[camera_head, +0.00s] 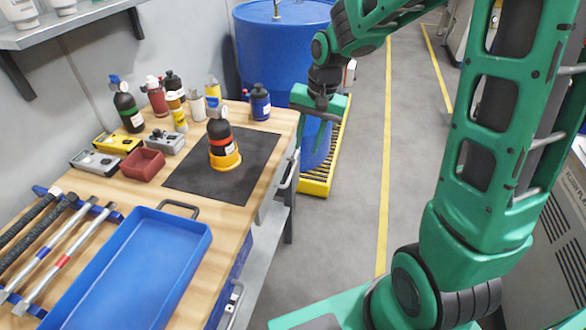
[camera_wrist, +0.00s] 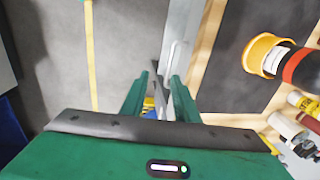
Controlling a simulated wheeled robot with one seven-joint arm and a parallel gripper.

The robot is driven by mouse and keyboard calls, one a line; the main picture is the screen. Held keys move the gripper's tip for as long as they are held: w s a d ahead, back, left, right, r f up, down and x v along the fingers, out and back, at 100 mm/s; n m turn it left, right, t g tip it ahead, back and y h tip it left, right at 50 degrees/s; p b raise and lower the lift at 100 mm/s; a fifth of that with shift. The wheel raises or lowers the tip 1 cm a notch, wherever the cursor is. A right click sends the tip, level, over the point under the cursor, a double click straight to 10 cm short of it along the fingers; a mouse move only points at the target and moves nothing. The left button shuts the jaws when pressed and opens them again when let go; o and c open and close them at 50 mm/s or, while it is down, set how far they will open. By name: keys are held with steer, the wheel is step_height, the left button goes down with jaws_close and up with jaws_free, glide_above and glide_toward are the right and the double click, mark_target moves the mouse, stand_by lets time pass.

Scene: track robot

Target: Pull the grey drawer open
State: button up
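The grey drawer (camera_head: 271,199) is in the side of the wooden workbench, below its right edge in the head view. Its bar handle (camera_head: 288,172) sticks out toward the aisle. In the wrist view the pale drawer front (camera_wrist: 186,35) and its handle (camera_wrist: 171,62) lie just ahead of the fingers. My gripper (camera_head: 312,140) hangs beside the bench's far right corner, fingers pointing down. In the wrist view my gripper (camera_wrist: 158,78) is open, its two green fingers apart. The handle appears close to the right fingertip; I cannot tell whether they touch. The drawer looks shut.
A blue tray (camera_head: 205,235), a dark mat (camera_head: 255,150) with an orange-based bottle (camera_head: 222,150), and several bottles stand on the bench. A blue drawer (camera_head: 225,303) is nearer the front. The aisle floor is clear.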

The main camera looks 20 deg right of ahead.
mark_target(291, 174)
steer(key=w+a+f, duration=0.1)
steer(key=f, duration=0.2)
steer(key=a+f, duration=0.1)
steer(key=f, duration=0.3)
steer(key=w+a+f, duration=0.1)
steer(key=f, duration=0.3)
steer(key=shift+w+a+f, duration=0.25)
steer(key=shift+w, duration=0.05)
